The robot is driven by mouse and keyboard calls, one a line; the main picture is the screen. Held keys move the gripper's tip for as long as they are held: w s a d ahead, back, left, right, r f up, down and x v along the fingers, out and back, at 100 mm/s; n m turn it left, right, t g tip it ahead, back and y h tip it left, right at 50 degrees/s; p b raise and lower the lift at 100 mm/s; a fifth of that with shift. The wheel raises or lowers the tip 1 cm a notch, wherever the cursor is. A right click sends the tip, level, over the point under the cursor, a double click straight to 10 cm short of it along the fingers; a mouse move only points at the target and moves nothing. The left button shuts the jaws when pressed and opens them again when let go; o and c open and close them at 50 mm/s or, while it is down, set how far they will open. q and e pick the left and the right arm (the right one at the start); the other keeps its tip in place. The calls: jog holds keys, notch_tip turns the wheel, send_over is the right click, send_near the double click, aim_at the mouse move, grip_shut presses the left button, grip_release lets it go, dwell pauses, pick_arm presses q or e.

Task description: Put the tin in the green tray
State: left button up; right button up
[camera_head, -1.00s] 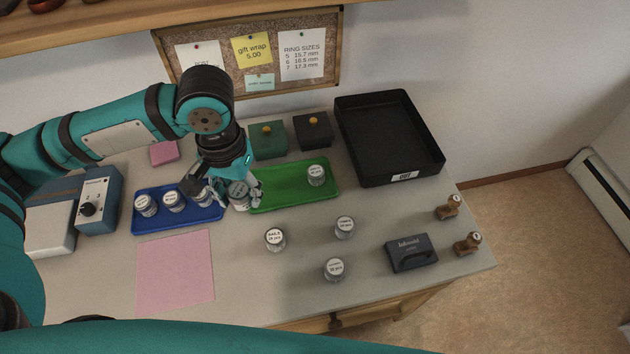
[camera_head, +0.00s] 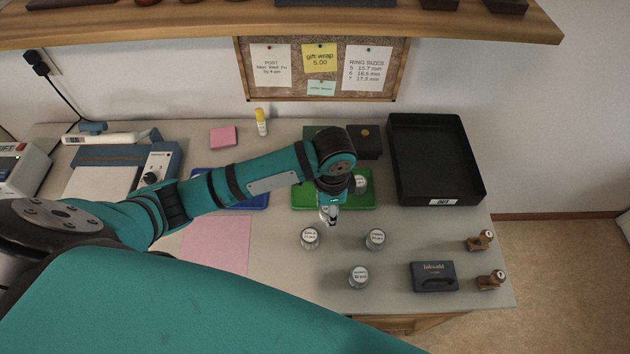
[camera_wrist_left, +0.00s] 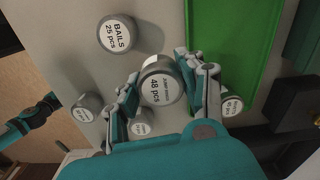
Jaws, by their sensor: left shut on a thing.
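My left gripper (camera_head: 328,218) is at the front edge of the green tray (camera_head: 304,201). In the left wrist view, the left gripper (camera_wrist_left: 158,97) is shut on a round tin (camera_wrist_left: 160,88) with a white label reading "48 pcs". The held tin is beside the edge of the green tray (camera_wrist_left: 232,40) in that view. In the head view the gripper mostly hides it. Another tin (camera_head: 361,182) stands at the right end of the green tray.
Three tins stand on the bench in front: the bails tin (camera_head: 310,238), a second tin (camera_head: 375,237) and a third tin (camera_head: 358,276). My left arm partly covers the blue tray (camera_head: 258,202). A black tray (camera_head: 435,160) and two small boxes stand behind.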

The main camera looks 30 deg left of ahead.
pick_arm(q)
jog(key=p, duration=0.2)
send_over(307, 189)
jog(key=shift+d+f, duration=0.15)
jog(key=shift+f, duration=0.3)
notch_tip(307, 189, down, 3)
jog(key=shift+f, duration=0.35)
jog(key=shift+f, duration=0.15)
jog(key=o, duration=1.2)
notch_tip(307, 189, up, 12)
jog(key=shift+r+b, duration=0.2)
jog(key=shift+b, duration=0.1)
